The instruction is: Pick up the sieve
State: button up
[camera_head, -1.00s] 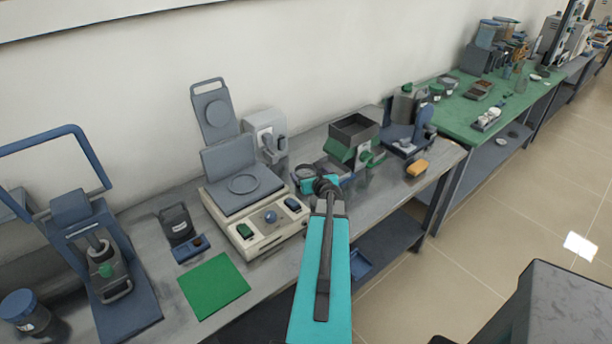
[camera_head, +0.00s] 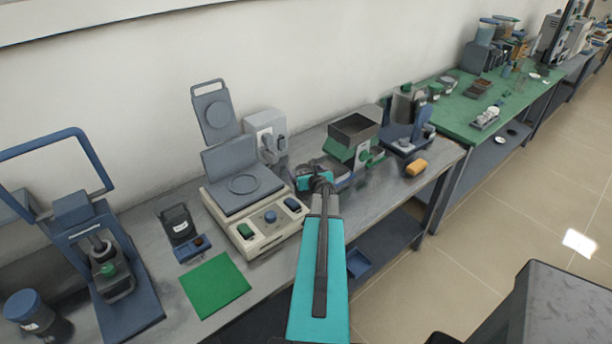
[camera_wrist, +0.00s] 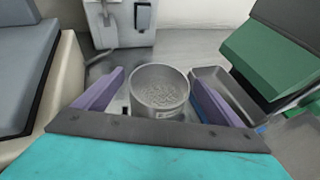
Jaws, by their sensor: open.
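The sieve (camera_wrist: 159,92) looks like a round grey metal cup with a speckled bottom, seen in the wrist view. It stands upright on the bench between the two purple fingers of my gripper (camera_wrist: 155,100). The fingers are open, one on each side of it, and I see gaps at both sides. In the head view my gripper (camera_head: 318,172) is at the bench beyond the teal arm link, which hides the sieve there.
A beige balance-like device (camera_head: 255,225) stands left of my gripper. A green and grey box-shaped machine (camera_head: 352,135) stands close on the right, with a grey tray (camera_wrist: 222,88) beside the sieve. A white device (camera_head: 268,130) is behind. A green mat (camera_head: 214,284) lies at front left.

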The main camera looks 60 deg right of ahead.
jog(key=shift+c, duration=0.2)
jog(key=c, duration=1.1)
jog(key=shift+r, duration=0.15)
jog(key=shift+c, duration=0.2)
jog(key=shift+r, duration=0.5)
jog(key=shift+s+a+r+b, duration=0.1)
jog(key=shift+s+r+b, duration=0.15)
jog(key=shift+r, duration=0.3)
jog(key=shift+s+a+r+b, duration=0.1)
jog(key=shift+s+r+b, duration=0.1)
jog(key=shift+r, duration=0.35)
jog(key=s+a+b, duration=0.2)
jog(key=s, duration=0.5)
jog(key=s+a+r+b, duration=0.1)
jog(key=s+a+b, duration=0.1)
jog(key=s, duration=0.5)
jog(key=shift+s+r+b, duration=0.25)
jog(key=shift+s+b, duration=0.05)
